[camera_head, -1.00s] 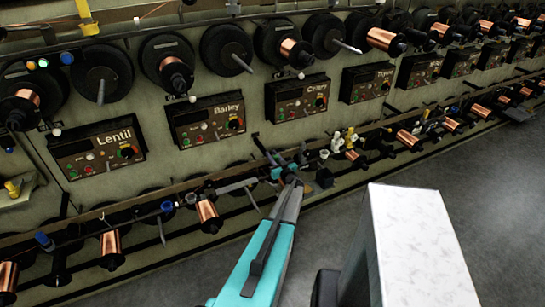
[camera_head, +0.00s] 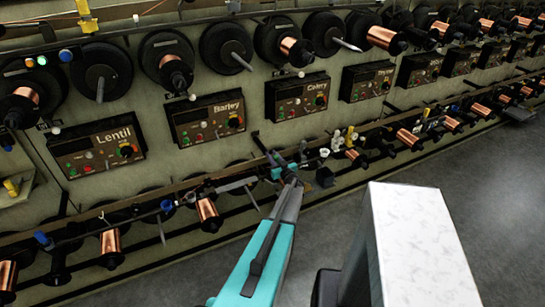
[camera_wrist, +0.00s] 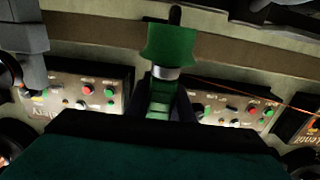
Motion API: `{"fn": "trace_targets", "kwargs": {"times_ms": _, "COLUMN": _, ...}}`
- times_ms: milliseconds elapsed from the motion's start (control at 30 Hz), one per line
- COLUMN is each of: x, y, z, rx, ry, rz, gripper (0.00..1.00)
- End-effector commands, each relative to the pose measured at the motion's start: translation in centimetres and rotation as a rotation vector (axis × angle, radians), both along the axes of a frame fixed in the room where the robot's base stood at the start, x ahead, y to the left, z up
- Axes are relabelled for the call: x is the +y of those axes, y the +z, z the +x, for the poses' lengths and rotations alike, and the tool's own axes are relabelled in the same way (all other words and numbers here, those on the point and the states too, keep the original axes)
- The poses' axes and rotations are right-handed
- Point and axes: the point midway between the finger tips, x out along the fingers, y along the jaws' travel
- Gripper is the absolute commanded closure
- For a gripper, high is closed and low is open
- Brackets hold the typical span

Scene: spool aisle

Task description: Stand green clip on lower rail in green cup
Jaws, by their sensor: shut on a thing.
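My gripper (camera_wrist: 165,88) is shut on the green clip (camera_wrist: 168,44), which has a wide green head, a pale metal band and a green ribbed part between the jaws in the wrist view. In the head view my gripper (camera_head: 287,166) is small and dark at the lower rail (camera_head: 178,191), below the gap between the Barley and Celery panels. Green-teal bits show around it, but I cannot tell clip from gripper there. I cannot make out the green cup for sure in either view.
The Barley panel (camera_head: 208,119) and Celery panel (camera_head: 299,97) stand behind my gripper. A copper spool (camera_head: 208,212) hangs to its left. A white cup (camera_head: 324,153) and small yellow and white pieces sit to its right. Open floor (camera_head: 480,190) lies right.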

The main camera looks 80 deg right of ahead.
Motion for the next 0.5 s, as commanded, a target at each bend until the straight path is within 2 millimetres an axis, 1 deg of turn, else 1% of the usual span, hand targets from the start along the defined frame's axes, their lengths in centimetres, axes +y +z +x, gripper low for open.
{"fn": "trace_targets", "kwargs": {"times_ms": 200, "x": 0.0, "y": 0.03, "z": 0.0, "rx": 0.0, "ry": 0.0, "rz": 0.0, "gripper": 1.0}}
{"fn": "trace_targets", "kwargs": {"times_ms": 233, "x": 0.0, "y": 0.03, "z": 0.0, "rx": 0.0, "ry": 0.0, "rz": 0.0, "gripper": 0.78}}
{"fn": "trace_targets", "kwargs": {"times_ms": 333, "x": 0.0, "y": 0.02, "z": 0.0, "rx": 0.0, "ry": 0.0, "rz": 0.0, "gripper": 0.61}}
{"fn": "trace_targets", "kwargs": {"times_ms": 367, "x": 0.0, "y": 0.02, "z": 0.0, "rx": 0.0, "ry": 0.0, "rz": 0.0, "gripper": 0.57}}
{"fn": "trace_targets", "kwargs": {"times_ms": 500, "x": 0.0, "y": 0.01, "z": 0.0, "rx": 0.0, "ry": 0.0, "rz": 0.0, "gripper": 0.57}}
